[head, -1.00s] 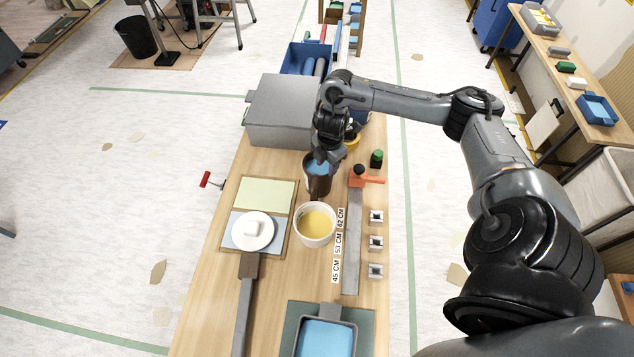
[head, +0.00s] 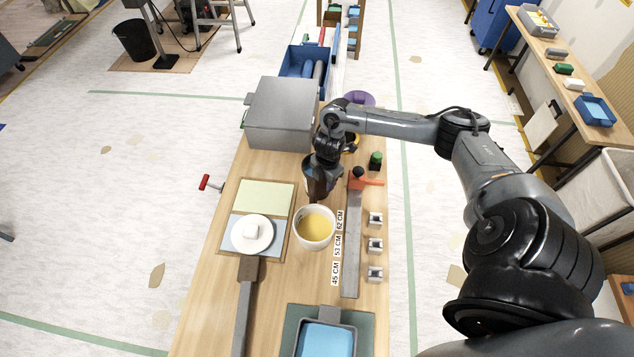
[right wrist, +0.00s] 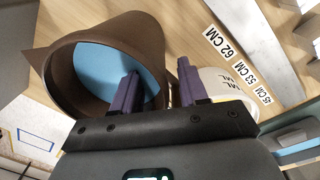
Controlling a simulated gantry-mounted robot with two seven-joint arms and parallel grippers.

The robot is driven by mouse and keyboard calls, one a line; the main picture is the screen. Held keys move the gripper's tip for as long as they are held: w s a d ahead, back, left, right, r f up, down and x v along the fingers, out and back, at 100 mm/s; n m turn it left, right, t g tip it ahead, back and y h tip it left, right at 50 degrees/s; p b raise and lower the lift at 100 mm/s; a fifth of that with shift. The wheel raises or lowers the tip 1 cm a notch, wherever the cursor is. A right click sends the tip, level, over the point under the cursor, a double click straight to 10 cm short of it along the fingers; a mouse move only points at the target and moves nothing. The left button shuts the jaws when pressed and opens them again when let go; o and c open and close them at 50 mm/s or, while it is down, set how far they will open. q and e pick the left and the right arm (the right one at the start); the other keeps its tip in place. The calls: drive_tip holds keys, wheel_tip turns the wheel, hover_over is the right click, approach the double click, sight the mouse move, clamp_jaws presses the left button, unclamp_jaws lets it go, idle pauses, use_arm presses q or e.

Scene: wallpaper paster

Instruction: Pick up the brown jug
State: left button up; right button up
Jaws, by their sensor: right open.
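The brown jug (head: 318,190) stands on the wooden table just behind a white bucket (head: 314,243), partly hidden by my right gripper (head: 322,170). In the right wrist view, the brown jug (right wrist: 62,52) shows its wide round mouth and blue inside. My right gripper (right wrist: 158,72) is open at the jug's rim. One purple finger overlaps the mouth and seems to reach inside, and the other is outside, with the jug wall between them. I cannot tell whether either finger touches the wall. My left gripper is not in view.
The white bucket with yellow contents is close in front of the jug. A grey metal box (head: 280,115) stands behind left.

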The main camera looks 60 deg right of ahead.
clamp_jaws()
idle(1.3)
